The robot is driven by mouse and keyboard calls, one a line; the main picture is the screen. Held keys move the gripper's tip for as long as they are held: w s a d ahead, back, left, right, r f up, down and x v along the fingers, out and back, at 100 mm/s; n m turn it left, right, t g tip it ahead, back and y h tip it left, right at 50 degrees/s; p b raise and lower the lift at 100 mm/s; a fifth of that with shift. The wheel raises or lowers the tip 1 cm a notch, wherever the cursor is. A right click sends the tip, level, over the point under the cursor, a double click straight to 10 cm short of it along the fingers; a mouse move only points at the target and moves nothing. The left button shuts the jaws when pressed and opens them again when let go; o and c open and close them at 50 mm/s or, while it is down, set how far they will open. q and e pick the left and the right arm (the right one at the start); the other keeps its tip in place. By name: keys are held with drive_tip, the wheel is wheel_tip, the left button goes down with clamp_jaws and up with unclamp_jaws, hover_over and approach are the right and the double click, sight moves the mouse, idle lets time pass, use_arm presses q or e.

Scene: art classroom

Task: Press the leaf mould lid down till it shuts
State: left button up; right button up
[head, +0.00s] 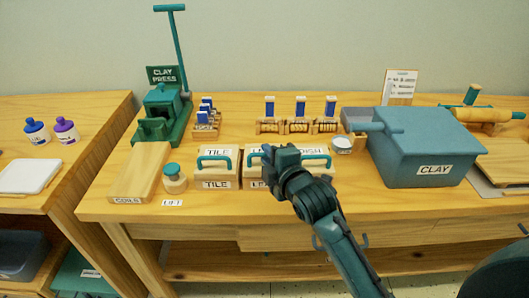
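The leaf mould (255,173) is a pale box with a label that shows only its first letters. It stands in the middle of the table, between the tile mould (216,173) and the dish mould (318,166). My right gripper (272,153) is over the leaf mould and hides most of its lid and right side. I cannot tell whether it touches the lid, or whether the lid is fully down. The gripper's fingers point away from me and do not show clearly enough to tell open from shut. My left gripper is not in view.
The dish mould sits close on the right, partly behind my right arm. A small jar (175,180) and a coils board (138,180) are at left. The clay press (163,115) stands behind them. A large teal clay bin (415,148) stands at right, with stamps (299,118) at the back.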

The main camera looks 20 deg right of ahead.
drive_tip(key=shift+x, duration=1.4)
drive_tip(key=shift+c, duration=0.3)
clamp_jaws()
drive_tip(key=shift+r, duration=0.1)
